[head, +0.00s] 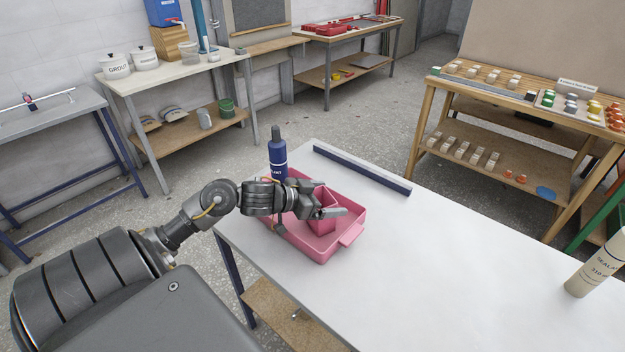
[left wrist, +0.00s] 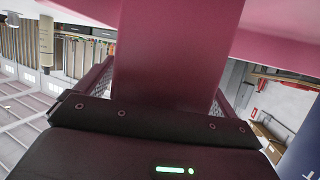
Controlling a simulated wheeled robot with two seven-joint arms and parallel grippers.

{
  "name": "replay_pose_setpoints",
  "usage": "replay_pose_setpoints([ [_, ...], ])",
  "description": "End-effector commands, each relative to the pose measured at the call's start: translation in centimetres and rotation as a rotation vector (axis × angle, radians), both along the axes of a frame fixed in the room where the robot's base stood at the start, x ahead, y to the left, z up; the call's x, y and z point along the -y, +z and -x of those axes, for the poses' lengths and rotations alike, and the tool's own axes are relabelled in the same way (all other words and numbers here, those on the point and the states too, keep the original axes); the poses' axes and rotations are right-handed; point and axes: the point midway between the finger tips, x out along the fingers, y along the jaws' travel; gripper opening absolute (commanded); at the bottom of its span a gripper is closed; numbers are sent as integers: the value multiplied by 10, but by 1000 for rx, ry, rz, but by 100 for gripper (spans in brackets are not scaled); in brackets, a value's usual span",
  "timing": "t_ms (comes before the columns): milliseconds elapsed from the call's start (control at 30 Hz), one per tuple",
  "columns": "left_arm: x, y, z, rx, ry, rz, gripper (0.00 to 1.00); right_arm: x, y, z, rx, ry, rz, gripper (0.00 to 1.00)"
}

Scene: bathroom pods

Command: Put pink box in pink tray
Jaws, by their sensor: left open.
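The pink box (head: 320,221) is inside the pink tray (head: 331,255) on the white table. It looks upright, but its contact with the tray floor is hidden. My left gripper (head: 330,207) is open at the box, with its fingers around the box's upper part. In the left wrist view the box (left wrist: 172,65) fills the middle between the two fingers, and a pink surface, likely the tray, shows behind it. My gripper and wrist hide part of the box and the tray's back left. My right gripper is not in view.
A dark blue bottle (head: 278,158) stands right behind the tray, close to my wrist. A blue-grey bar (head: 361,170) lies along the table's back edge. A cream sealant tube (head: 597,264) stands at the far right. The table's middle (head: 450,270) is clear.

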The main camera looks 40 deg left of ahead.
Motion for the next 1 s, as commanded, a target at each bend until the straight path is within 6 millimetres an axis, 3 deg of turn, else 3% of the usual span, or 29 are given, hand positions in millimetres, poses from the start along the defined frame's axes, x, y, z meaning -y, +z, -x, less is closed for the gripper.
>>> replay_pose_setpoints([
  [600, -34, 38, 89, -4, -1, 0, 94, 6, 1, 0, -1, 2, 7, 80],
  [1000, -39, 45, 102, -2, -1, -1, 94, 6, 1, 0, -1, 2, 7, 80],
])
